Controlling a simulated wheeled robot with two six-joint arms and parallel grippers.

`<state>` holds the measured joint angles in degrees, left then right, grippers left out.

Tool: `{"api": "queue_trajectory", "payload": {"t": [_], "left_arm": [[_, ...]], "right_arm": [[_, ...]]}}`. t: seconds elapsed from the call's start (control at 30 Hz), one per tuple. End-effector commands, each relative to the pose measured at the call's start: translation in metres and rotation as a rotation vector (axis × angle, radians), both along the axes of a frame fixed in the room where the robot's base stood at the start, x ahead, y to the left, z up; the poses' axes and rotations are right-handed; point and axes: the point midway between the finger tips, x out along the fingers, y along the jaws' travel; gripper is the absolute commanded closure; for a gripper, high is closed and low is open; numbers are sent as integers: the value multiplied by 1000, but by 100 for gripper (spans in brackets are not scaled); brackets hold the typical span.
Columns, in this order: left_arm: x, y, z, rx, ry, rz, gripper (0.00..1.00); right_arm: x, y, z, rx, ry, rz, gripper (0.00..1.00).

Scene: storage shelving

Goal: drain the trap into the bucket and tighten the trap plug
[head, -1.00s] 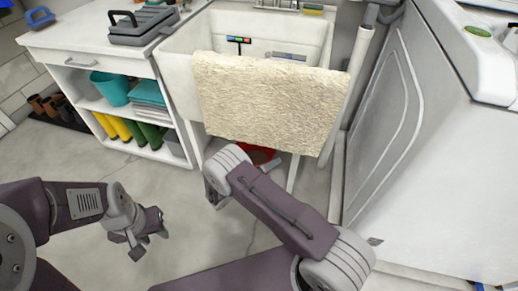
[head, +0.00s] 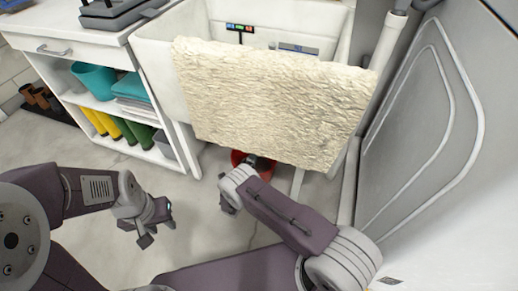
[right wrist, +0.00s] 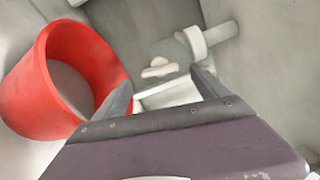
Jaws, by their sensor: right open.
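The red bucket (right wrist: 38,95) stands on the left in the right wrist view; only a sliver of it (head: 238,158) shows below the towel in the head view. The pale trap pipe (right wrist: 215,35) is at the top centre of the right wrist view. A wing-shaped trap plug (right wrist: 158,70) is on its near side, just beyond my fingertips. My right gripper (right wrist: 164,90) is open, its fingers either side of the space before the plug; I cannot tell if they touch it. In the head view the towel hides the trap. My left gripper (head: 160,222) is open and empty above the floor.
A cream towel (head: 270,100) hangs over the front of the white sink (head: 160,65), above my right forearm. A white shelf unit (head: 165,150) with boots and a teal tub (head: 95,78) stands left. A white appliance (head: 440,150) closes off the right.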

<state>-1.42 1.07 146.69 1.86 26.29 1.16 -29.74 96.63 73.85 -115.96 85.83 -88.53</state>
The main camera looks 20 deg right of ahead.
Motion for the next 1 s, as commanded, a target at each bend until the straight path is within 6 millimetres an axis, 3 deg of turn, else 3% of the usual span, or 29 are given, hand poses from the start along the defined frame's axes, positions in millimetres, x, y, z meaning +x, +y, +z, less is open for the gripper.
{"api": "queue_trajectory", "payload": {"t": [0.03, 0.23, 0.57, 0.7, 0.8, 1.0], "left_arm": [[0, 0, -13, 0, 0, 0, 64], [0, 0, -28, 0, 0, 0, 64], [0, 0, -28, 0, 0, 0, 64], [0, 0, -28, 0, 0, 0, 64], [0, 0, -28, 0, 0, 0, 64], [0, 0, -27, 0, 0, 0, 64]], "right_arm": [[9, -7, -6, 1, -4, -4, 16], [34, -23, -4, 1, -2, -2, 16], [39, -27, 0, 1, 1, -1, 16], [39, -27, 0, 1, 1, -1, 55], [39, -26, 0, 0, 0, -1, 79], [39, -26, 0, 13, -8, -1, 79]]}}
